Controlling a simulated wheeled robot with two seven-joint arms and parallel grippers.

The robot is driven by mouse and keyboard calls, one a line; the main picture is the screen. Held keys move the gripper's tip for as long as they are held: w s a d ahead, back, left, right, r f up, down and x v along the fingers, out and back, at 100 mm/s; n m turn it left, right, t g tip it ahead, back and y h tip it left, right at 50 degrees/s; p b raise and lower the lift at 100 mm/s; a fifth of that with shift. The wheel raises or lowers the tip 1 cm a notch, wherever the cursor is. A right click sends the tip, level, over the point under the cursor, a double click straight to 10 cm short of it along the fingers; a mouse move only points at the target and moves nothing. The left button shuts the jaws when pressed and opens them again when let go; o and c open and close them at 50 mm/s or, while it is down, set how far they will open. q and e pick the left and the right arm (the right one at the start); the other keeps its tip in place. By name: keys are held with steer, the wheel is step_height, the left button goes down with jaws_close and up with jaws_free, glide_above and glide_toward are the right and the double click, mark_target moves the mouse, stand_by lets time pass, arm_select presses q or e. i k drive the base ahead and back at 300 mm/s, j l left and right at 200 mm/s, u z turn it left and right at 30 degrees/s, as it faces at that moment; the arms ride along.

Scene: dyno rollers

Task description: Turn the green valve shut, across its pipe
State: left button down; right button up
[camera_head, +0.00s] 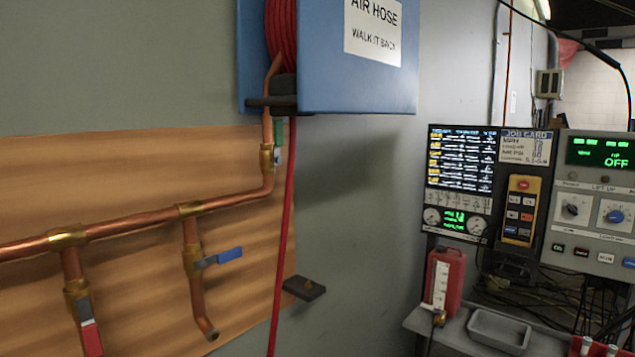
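The green valve handle (278,133) sits at the upper right of the copper pipework, just under the blue air hose box. It is small and seen nearly edge-on, and looks roughly upright, along its vertical pipe (267,182). The brass valve body (267,157) is on that pipe. The hose reel's dark bracket partly crowds the handle's top. Neither of my grippers is in view.
A blue handle (220,257) lies across its pipe; a red handle (91,338) points down along its pipe. A red hose (283,230) hangs close beside the green handle. The blue box (358,72) overhangs above. A control console (600,205) stands at right.

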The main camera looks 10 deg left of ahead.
mark_target(278, 123)
steer(key=l+u, duration=0.15)
steer(key=u, duration=0.3)
steer(key=l+u, duration=0.1)
steer(key=u, duration=0.3)
steer(key=k+l+u, duration=0.1)
steer(key=u, duration=0.35)
steer(key=l+u, duration=0.15)
steer(key=u, duration=0.25)
steer(key=k+j, duration=0.05)
